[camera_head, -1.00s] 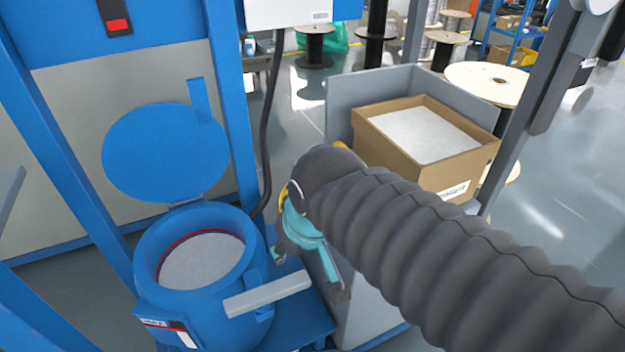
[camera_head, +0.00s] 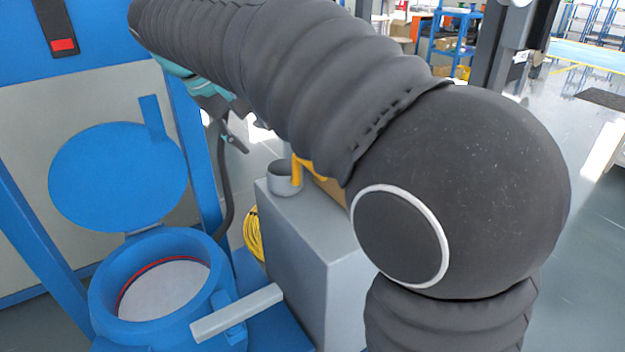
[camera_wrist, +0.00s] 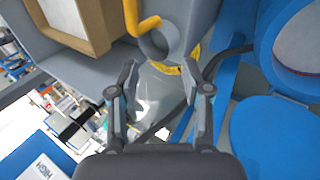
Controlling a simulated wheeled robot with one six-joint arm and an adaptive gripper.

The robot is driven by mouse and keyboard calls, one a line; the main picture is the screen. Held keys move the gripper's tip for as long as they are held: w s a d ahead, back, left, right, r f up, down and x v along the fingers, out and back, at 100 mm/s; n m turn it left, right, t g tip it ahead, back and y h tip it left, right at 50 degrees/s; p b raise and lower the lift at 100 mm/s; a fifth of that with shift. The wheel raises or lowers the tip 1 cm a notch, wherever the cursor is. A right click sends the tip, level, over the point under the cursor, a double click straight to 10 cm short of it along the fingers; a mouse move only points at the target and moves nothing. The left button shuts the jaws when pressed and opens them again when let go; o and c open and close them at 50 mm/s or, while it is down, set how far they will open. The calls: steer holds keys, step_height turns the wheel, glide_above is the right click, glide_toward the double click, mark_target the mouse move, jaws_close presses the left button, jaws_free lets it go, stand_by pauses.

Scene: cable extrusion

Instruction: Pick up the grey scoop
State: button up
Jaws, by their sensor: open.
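The grey scoop (camera_head: 284,181) is a round grey cup with a yellow handle, standing on top of a grey cabinet (camera_head: 325,235) in the head view. In the wrist view its yellow handle (camera_wrist: 147,30) shows at the top, ahead of the fingers, beside the grey cup. My gripper (camera_head: 240,140) is in the upper left of the head view, left of and above the scoop. In the wrist view my gripper (camera_wrist: 160,68) has its two fingers wide apart with nothing between them. My arm hides part of the cabinet's surroundings in the head view.
A blue barrel (camera_head: 105,300) with its round lid (camera_head: 118,178) raised stands left of the cabinet. A black hose (camera_head: 224,190) hangs beside a blue post. A coiled yellow cable (camera_head: 252,235) lies by the cabinet. A cardboard box (camera_wrist: 85,35) shows in the wrist view.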

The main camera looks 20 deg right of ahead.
step_height(320, 180, up, 3)
steer(key=s+d+h, duration=0.1)
steer(key=s+d, duration=0.1)
steer(key=d, duration=0.1)
steer(key=m+b, duration=0.1)
steer(key=b, duration=0.2)
glide_above(299, 176)
steer(key=s+d, duration=0.1)
steer(key=s, duration=0.2)
steer(key=shift+g, duration=0.4)
steer(key=shift+s+f, duration=0.1)
steer(key=shift+f, duration=5.75)
jaws_close()
